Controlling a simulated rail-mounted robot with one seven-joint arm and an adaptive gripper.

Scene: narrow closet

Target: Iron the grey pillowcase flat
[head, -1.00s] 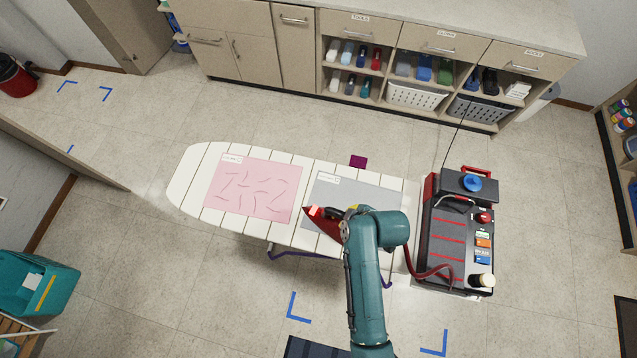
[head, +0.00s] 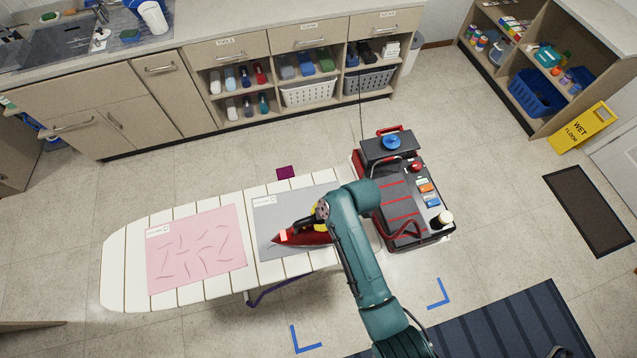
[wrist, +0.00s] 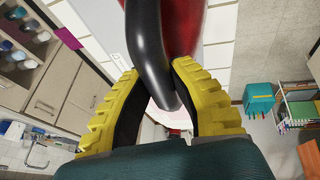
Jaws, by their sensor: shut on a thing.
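The grey pillowcase (head: 276,207) lies on the right part of the white ironing board (head: 124,255). Its visible surface looks smooth; its right part is hidden by my arm. A red iron (head: 303,238) is over the pillowcase's lower part, its tip toward the left; I cannot tell whether its plate touches the cloth. My gripper (head: 320,212) is shut on the iron's handle. In the wrist view the yellow fingers (wrist: 160,100) close around the black handle (wrist: 150,45), with the red body beyond. A pink pillowcase (head: 197,250) with several dark creases lies to the left.
A dark ironing station (head: 400,195) with a red hose stands right of the board. A small purple cloth (head: 285,172) lies on the floor behind the board. Cabinets line the back, and a yellow wet-floor sign (head: 585,128) stands at right.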

